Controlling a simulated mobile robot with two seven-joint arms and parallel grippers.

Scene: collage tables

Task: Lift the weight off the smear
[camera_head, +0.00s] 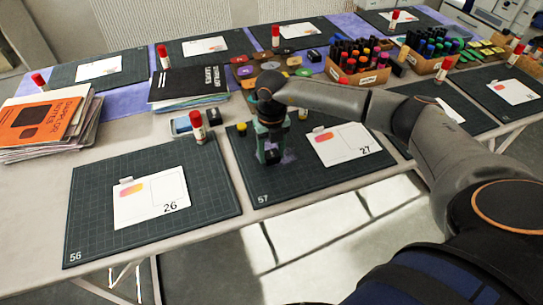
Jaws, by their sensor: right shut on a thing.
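A purple smear (289,157) shows on the dark cutting mat (284,188) marked 57, to the left of the card (345,143) numbered 27. My right gripper (271,150) points down over the mat, just left of the visible smear. It is shut on a small dark weight (272,157), which is largely hidden by the fingers. I cannot tell whether the weight touches the mat or is slightly above it. Part of the smear may be hidden behind the gripper. My left gripper is not in view.
A glue stick (197,127) stands left of the gripper, and another mat (90,225) with card 26 (151,197) lies to the left. Behind are ink pads (270,62), dark folders (188,84) and marker crates (357,73). The front of mat 57 is clear.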

